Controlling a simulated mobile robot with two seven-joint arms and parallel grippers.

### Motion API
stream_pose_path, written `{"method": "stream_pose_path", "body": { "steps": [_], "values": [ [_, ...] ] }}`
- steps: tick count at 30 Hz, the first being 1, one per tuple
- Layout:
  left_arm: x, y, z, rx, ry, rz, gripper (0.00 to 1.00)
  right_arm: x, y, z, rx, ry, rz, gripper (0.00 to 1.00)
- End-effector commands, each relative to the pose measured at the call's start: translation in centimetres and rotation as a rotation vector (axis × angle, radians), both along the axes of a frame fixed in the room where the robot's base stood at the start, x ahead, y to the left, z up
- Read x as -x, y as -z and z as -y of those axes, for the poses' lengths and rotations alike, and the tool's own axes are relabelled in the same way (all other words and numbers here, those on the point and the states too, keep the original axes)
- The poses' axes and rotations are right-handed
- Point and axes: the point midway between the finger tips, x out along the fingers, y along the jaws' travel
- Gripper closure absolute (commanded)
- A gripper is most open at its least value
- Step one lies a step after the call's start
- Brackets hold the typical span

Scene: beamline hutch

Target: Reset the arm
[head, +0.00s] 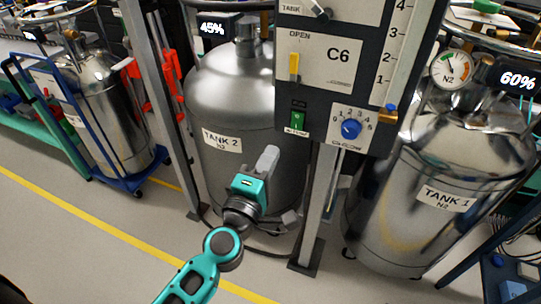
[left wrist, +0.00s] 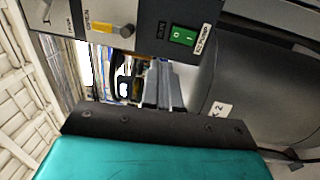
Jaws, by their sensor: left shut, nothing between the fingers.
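My left arm comes up from the bottom of the head view, and my left gripper (head: 268,160) is in front of the tank labelled TANK 2 (head: 225,85). The gripper is shut and empty, with its grey fingers pointing up, below the control panel. In the left wrist view the shut fingers (left wrist: 162,85) show in the middle, with the panel (left wrist: 155,25) beyond them. I cannot tell whether the gripper touches the tank. My right gripper is in neither view.
The C6 panel (head: 318,80) has a yellow OPEN lever (head: 294,66), a green switch (head: 298,120) and a blue knob (head: 351,128). TANK 1 (head: 415,225) stands right, a tank on a blue cart (head: 132,182) left. Clear floor (head: 90,255) lies at lower left.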

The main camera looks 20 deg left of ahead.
Motion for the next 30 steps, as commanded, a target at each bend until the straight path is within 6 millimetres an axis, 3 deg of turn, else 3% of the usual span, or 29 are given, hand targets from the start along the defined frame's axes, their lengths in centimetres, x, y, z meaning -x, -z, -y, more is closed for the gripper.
{"method": "stream_pose_path", "body": {
  "steps": [9,14,17,23,30],
  "values": [
    [0.0,0.1,0.0,-0.011,0.003,-0.001,1.00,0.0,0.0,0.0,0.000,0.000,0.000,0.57],
    [1.1,1.5,0.6,-0.176,0.040,-0.016,1.00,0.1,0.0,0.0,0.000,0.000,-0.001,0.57],
    [2.6,3.6,1.2,-0.395,0.095,-0.044,1.00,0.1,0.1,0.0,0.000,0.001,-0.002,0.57],
    [6.6,9.8,1.8,-0.899,0.250,-0.146,1.00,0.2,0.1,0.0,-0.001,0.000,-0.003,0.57],
    [11.8,16.9,-0.3,-1.417,0.434,-0.301,1.00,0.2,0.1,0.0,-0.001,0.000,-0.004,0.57]
  ]
}}
